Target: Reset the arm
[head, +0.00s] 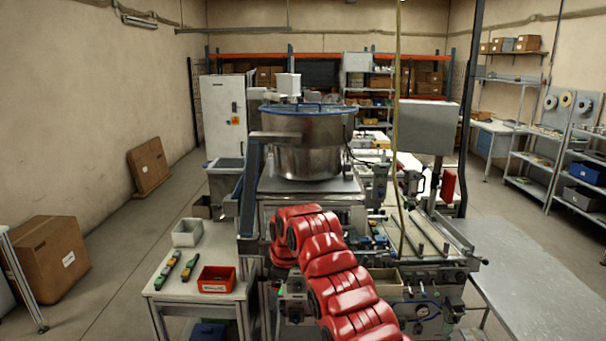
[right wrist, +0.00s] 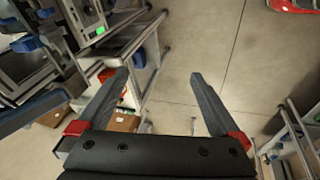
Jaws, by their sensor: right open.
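My red right arm (head: 335,270) reaches in from the bottom of the head view and bends toward the left, in front of the machine. Its gripper cannot be made out in the head view. In the right wrist view my right gripper (right wrist: 157,82) is open, with its two grey fingers wide apart and nothing between them. Bare floor and the edge of a metal frame lie beyond the fingers. My left arm and left gripper are not in view.
A machine with a steel bowl (head: 307,145) stands close ahead. A side table (head: 190,315) at left bears a red bin (head: 216,280) and a grey bin (head: 187,233). A grey table (head: 530,275) is at right. Cardboard boxes (head: 50,258) lie on the left floor.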

